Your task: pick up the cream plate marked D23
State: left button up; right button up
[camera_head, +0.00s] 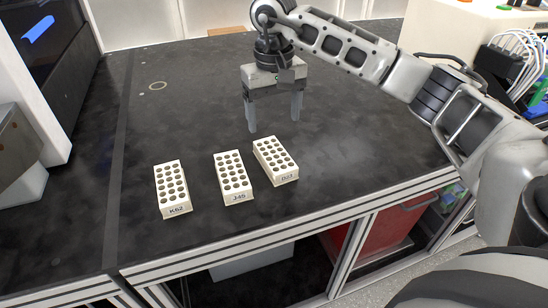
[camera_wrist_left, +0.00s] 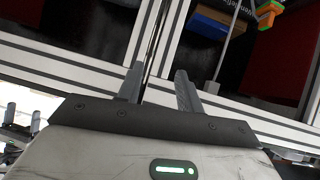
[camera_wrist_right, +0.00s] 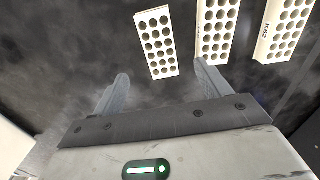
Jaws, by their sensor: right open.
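The cream plate marked D23 (camera_head: 275,160) lies flat on the black bench, rightmost of three cream plates with rows of round holes. It also shows in the right wrist view (camera_wrist_right: 157,42), beyond and between the fingertips. My right gripper (camera_head: 273,122) is open and empty, pointing down just behind the plate and apart from it. My left gripper (camera_wrist_left: 158,78) shows only in its own wrist view, open and empty, facing the bench's white frame.
Plates J45 (camera_head: 232,177) and K62 (camera_head: 172,189) lie to the left of D23, with gaps between them. The bench top (camera_head: 190,95) is clear behind the plates. Its white front edge (camera_head: 290,228) runs below them.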

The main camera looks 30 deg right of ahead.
aim_at(275, 154)
notch_tip(275, 154, down, 10)
jog(key=shift+f+p, duration=0.2)
jog(key=shift+p, duration=0.35)
jog(key=shift+d, duration=0.1)
jog(key=c, duration=1.1)
